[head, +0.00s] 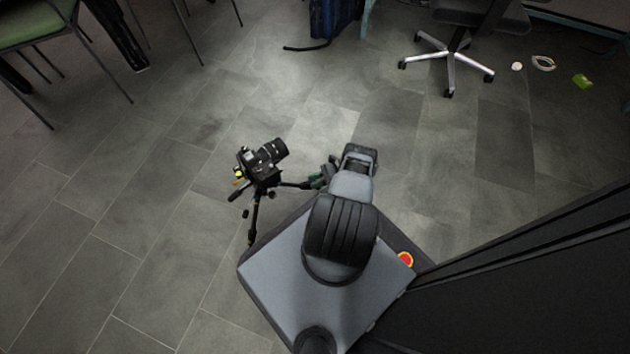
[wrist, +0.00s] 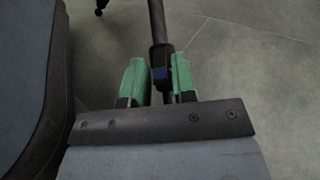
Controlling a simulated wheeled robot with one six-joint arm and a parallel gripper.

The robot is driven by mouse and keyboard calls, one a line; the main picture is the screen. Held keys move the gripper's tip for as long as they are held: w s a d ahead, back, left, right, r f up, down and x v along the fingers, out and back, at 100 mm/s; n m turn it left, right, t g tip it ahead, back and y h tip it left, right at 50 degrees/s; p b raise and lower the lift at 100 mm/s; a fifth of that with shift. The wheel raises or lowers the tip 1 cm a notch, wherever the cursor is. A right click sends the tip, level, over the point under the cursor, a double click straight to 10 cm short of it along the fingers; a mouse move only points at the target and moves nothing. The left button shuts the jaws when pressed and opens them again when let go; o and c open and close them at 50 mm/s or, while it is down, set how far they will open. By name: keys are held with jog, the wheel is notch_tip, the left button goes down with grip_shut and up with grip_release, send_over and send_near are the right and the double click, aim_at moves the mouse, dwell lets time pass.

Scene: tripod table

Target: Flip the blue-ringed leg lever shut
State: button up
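A black tripod (head: 255,212) with a camera (head: 264,154) on top stands on the floor left of my base in the head view. One dark leg runs right toward my gripper (head: 318,182). The lever's own shape and angle are too dark to make out.
A dark panel (head: 540,270) stands at the lower right in the head view. An office chair (head: 455,50) and a green-seated chair (head: 30,28) are at the back. Small items, including a green one (head: 582,80), lie at the far right. Grey floor (head: 110,190) is clear on the left.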

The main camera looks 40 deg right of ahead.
jog(key=shift+o, duration=1.2)
jog(key=shift+r, duration=0.15)
